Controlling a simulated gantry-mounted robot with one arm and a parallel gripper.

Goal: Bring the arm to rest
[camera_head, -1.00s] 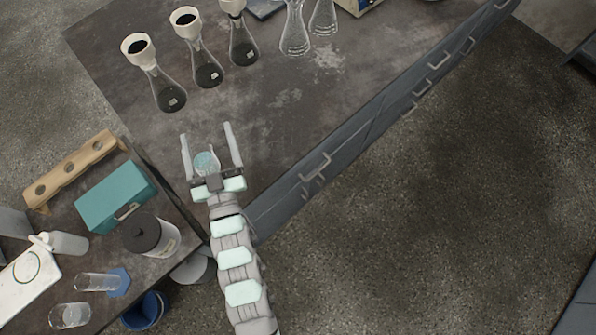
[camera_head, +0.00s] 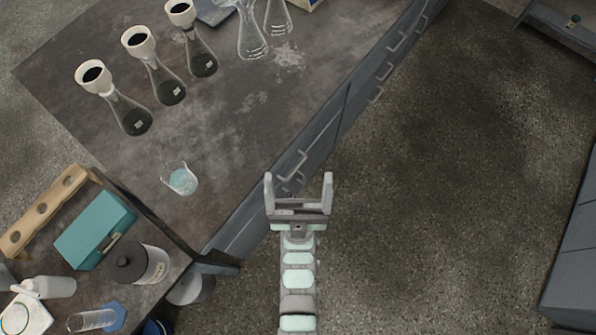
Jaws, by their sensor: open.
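My gripper (camera_head: 299,184) is open and empty. Its two fingers point up in the picture, with nothing between them. It is above or beside the front edge of the dark bench (camera_head: 247,125), near the drawer handles. How high it is above the edge I cannot tell. A small glass beaker (camera_head: 181,180) with pale blue contents stands on the bench, left of my gripper and apart from it.
Several flasks stand at the back of the bench, some with white funnels (camera_head: 93,76). A side table at lower left holds a teal box (camera_head: 95,229), a lidded canister (camera_head: 140,263) and a wooden rack (camera_head: 45,212). The floor (camera_head: 440,200) to the right is open.

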